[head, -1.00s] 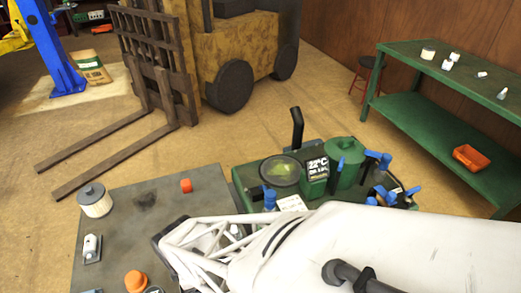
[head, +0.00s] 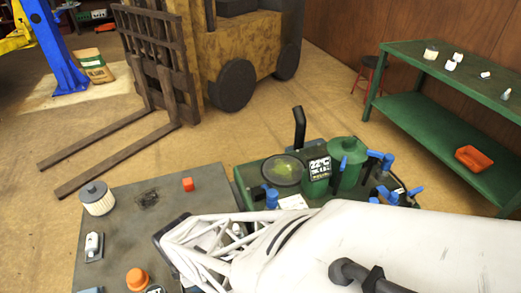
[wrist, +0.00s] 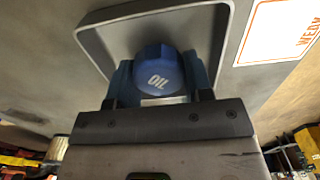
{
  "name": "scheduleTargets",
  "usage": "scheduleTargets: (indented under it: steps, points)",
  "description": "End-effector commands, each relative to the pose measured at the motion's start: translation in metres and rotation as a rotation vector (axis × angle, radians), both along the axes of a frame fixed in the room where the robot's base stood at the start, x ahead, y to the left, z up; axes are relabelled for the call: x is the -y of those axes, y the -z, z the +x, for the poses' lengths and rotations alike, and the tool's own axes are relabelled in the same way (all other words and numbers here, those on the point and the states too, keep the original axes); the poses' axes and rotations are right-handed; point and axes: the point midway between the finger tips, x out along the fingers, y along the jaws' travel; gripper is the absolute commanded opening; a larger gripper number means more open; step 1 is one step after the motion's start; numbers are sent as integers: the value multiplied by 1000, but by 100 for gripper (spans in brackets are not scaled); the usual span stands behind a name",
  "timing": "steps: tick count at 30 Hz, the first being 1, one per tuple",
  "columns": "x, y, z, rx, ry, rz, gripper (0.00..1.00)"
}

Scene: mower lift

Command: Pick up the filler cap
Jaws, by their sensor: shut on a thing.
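In the head view my white arm hides the gripper and the cap.
A white label with orange edging (wrist: 278,30) is right of the rim. A green machine (head: 250,190) stands beside my arm. A forklift (head: 235,60) is behind.

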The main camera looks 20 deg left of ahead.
Motion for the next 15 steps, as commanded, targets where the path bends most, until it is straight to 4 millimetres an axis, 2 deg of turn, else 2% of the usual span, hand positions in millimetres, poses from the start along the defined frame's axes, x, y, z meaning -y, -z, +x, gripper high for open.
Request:
scheduleTargets:
  steps: [8, 15]
  points:
    - [-1, -29, 0, 1, 0, 2, 24]
    - [-1, -66, 0, 1, 0, 2, 24]
